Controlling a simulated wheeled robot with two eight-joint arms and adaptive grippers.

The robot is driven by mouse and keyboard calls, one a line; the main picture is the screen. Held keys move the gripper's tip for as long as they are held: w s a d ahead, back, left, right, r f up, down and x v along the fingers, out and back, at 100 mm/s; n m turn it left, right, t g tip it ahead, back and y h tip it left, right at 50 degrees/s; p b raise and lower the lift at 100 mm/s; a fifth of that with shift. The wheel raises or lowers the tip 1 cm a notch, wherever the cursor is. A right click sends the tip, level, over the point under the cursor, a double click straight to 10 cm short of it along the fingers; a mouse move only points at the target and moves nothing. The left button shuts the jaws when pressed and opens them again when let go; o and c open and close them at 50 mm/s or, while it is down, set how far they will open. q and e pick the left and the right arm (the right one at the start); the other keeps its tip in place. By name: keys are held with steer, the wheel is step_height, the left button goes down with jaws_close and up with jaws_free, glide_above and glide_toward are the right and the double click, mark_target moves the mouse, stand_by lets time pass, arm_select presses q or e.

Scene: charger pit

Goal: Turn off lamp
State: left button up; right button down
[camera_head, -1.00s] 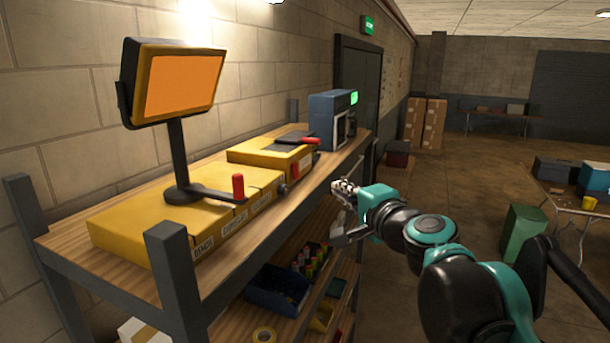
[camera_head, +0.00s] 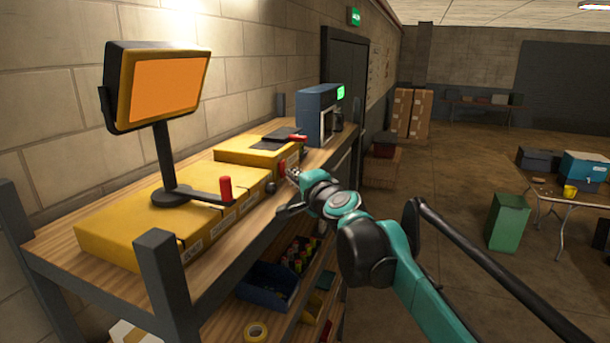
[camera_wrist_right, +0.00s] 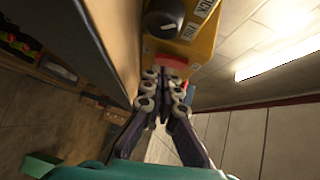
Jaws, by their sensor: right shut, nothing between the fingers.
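An orange-lit panel in a black and yellow housing (camera_head: 165,88) stands on a dark post on a long yellow box (camera_head: 110,228); I take it for the lamp. A lever with a red handle (camera_head: 225,188) extends from the post's foot. Beyond is a second yellow unit (camera_head: 245,150) with a black knob (camera_head: 271,187) and a red part on its front. My right gripper (camera_head: 288,192) is shut and empty near that front. In the right wrist view the fingers (camera_wrist_right: 164,84) point at the red part (camera_wrist_right: 172,62), below the knob (camera_wrist_right: 163,18); contact is unclear. My left gripper is out of view.
The units stand on a wooden shelf rack with dark corner posts (camera_head: 168,275). A blue machine (camera_head: 318,112) stands farther along the shelf. A blue bin (camera_head: 268,283) and a tape roll (camera_head: 256,331) are below. Open floor lies right, with a green bin (camera_head: 508,220) and table.

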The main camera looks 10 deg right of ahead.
steer(key=shift+w, duration=0.1)
steer(key=shift+a+f, duration=0.2)
steer(key=shift+a, duration=0.15)
steer(key=shift+d, duration=0.1)
steer(key=shift+s, duration=0.25)
steer(key=v, duration=1.1)
steer(key=shift+s, duration=0.25)
